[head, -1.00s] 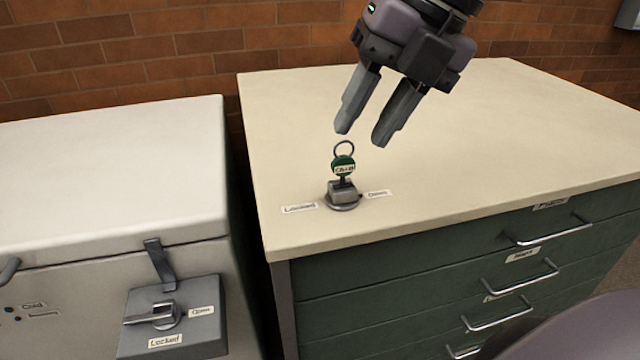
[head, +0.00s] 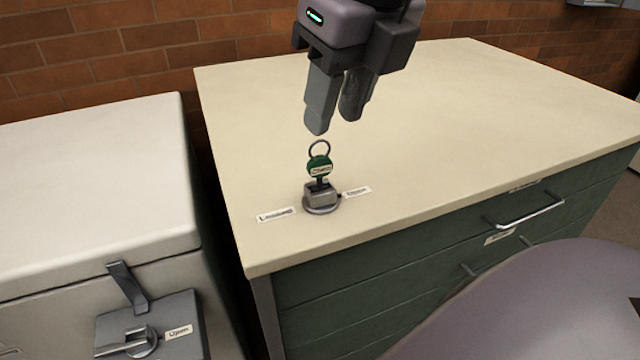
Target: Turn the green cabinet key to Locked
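The green key (head: 319,167) stands upright in a small grey lock (head: 320,197) on the cabinet top, with a metal ring (head: 319,149) above its round head. A Locked label (head: 276,214) lies to the left of the lock and an Open label (head: 357,191) to its right. A small dark pointer at the lock's base appears to face the Open label. My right gripper (head: 334,125) hangs above and slightly behind the key, fingers pointing down. Its fingers are apart with nothing between them, and they do not appear to touch the key. My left gripper is not in view.
The green drawer cabinet (head: 420,240) has a broad, clear cream top (head: 430,110). A white chest (head: 90,180) with a grey latch (head: 150,325) stands to the left across a narrow gap. A brick wall (head: 110,50) is behind. Part of my own body covers the lower right.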

